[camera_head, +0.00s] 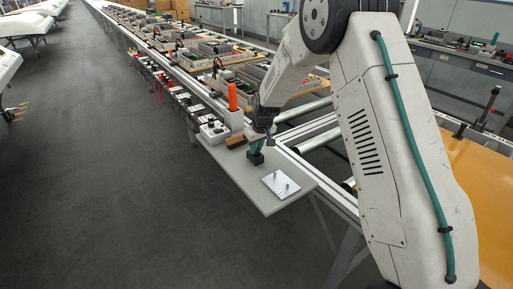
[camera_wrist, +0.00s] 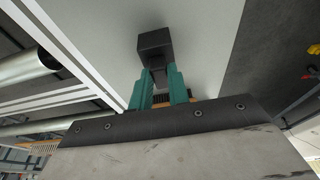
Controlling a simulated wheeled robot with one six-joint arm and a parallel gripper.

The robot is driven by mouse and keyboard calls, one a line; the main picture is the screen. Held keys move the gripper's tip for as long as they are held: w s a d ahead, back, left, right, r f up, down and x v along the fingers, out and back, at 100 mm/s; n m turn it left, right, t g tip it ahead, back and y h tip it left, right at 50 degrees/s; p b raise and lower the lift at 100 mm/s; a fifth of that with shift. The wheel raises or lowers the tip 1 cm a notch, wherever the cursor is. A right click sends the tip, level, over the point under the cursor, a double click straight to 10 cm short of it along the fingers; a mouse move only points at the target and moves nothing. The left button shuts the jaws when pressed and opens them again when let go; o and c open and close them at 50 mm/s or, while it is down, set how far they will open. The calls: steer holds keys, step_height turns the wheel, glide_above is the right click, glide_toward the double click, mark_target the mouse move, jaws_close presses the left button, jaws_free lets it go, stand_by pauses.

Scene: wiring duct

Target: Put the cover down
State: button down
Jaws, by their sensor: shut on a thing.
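My gripper (camera_head: 256,146) has teal fingers and points down over the grey board at the near end of the long bench. It is shut on a small black block-shaped piece (camera_head: 256,158), which I take to be the cover. In the wrist view, the black piece (camera_wrist: 155,42) sticks out beyond the fingertips (camera_wrist: 160,74), with a narrower part between them. The piece is at or just above the grey board (camera_head: 232,168); I cannot tell whether it touches.
A light metal plate (camera_head: 281,186) with two upright pins lies on the board, near its front edge. An orange bottle-like object (camera_head: 232,97), a white box (camera_head: 214,131) and a brown block (camera_head: 236,141) stand behind. Bare board lies left of the plate.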

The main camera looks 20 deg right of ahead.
steer(key=shift+f, duration=0.2)
steer(key=c, duration=1.3)
jaws_free()
steer(key=shift+c, duration=0.2)
steer(key=shift+r, duration=0.1)
steer(key=s+d+r, duration=0.1)
steer(key=s+r, duration=0.5)
steer(key=r, duration=0.4)
steer(key=s+r, duration=0.5)
steer(key=r, duration=0.5)
steer(key=s+r+m, duration=0.2)
steer(key=s+r, duration=0.4)
steer(key=s, duration=0.8)
steer(key=s+d+m+g+h, duration=0.1)
steer(key=s+d, duration=0.1)
steer(key=s, duration=2.1)
steer(key=shift+s+m+g, duration=0.2)
steer(key=shift+m+g, duration=0.1)
